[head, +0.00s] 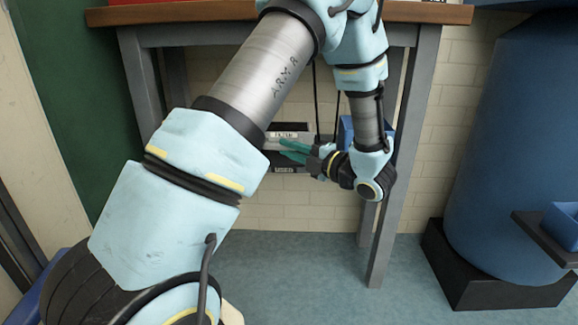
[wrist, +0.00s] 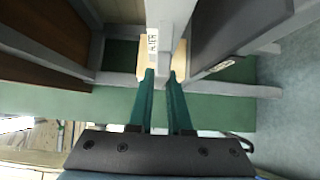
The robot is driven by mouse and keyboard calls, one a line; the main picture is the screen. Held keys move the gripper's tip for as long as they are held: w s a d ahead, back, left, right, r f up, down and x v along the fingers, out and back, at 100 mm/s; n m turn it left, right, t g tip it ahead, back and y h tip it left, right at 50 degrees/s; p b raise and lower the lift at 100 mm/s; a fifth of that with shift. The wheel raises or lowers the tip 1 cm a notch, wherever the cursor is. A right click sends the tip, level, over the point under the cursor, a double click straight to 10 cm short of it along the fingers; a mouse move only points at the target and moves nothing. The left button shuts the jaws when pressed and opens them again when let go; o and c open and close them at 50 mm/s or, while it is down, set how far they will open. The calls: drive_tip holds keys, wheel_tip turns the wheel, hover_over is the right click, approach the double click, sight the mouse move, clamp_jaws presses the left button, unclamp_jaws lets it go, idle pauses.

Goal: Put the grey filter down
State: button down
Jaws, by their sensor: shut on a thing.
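The grey filter (head: 291,128) is a light grey block with a white "FILTER" label, seen under the table in the head view, partly hidden by my arm. In the wrist view the grey filter (wrist: 170,9) reaches from the top edge down to my fingertips, with its label facing the camera. My gripper (head: 283,148) has green fingers, which lie at the filter's near side. In the wrist view my gripper (wrist: 161,75) is shut on the narrow lower end of the filter. I cannot tell whether the filter touches a surface below.
A dark labelled box (head: 288,169) sits just below the filter; its label text is unclear. The wooden-topped table (head: 210,14) has grey legs on both sides of my forearm. A blue bin (head: 347,133) is behind my wrist. A large blue drum (head: 510,150) stands right. Open floor (head: 300,270) lies in front.

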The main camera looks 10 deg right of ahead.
drive_tip(key=shift+f+b, duration=0.65)
drive_tip(key=shift+f, duration=1.4)
drive_tip(key=shift+f, duration=0.1)
drive_tip(key=shift+f, duration=0.15)
drive_tip(key=c, duration=0.8)
unclamp_jaws()
drive_tip(key=shift+c, duration=0.2)
